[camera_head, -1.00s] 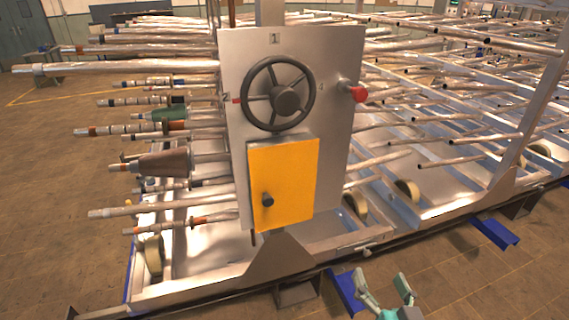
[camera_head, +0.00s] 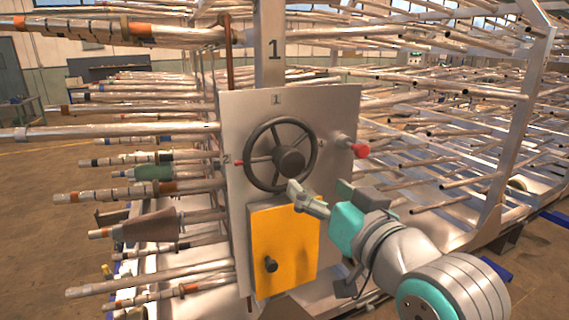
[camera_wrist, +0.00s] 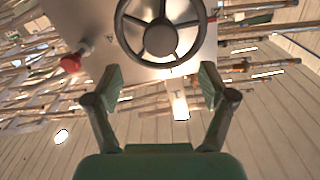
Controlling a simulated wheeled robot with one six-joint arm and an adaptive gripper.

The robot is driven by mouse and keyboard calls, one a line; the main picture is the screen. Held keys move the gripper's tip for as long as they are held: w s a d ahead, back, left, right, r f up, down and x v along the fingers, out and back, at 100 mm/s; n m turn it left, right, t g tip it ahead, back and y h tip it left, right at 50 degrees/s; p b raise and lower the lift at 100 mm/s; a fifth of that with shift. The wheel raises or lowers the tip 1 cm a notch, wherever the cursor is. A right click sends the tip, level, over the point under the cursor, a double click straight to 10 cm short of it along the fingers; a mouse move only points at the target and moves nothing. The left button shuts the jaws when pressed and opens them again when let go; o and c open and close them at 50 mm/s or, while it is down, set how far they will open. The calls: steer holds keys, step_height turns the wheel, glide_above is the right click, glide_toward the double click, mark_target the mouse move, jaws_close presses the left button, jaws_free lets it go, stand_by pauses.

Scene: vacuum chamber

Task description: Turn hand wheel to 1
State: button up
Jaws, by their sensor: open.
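The hand wheel (camera_head: 290,160) is dark, with several spokes and a round hub, on a grey metal panel (camera_head: 339,112). A red mark (camera_head: 239,162) shows at its left, beside the label 2 (camera_head: 226,160). The label 1 (camera_head: 275,99) is on the panel above the wheel. My gripper (camera_head: 318,193) is in front of the wheel's lower right in the head view. In the wrist view, the wheel (camera_wrist: 160,40) is at the top centre, beyond the spread fingers of my gripper (camera_wrist: 162,78). Nothing is between the fingers, and they look apart from the rim.
A red knob (camera_head: 361,151) sticks out at the panel's right. A yellow box (camera_head: 284,250) with a black knob (camera_head: 271,264) is below the wheel. Racks of metal pipes (camera_head: 140,130) stand behind and on both sides. Open floor (camera_head: 35,230) shows at left.

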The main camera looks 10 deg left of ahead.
mark_target(293, 166)
steer(key=x, duration=1.1)
steer(key=shift+s, duration=0.1)
jaws_close()
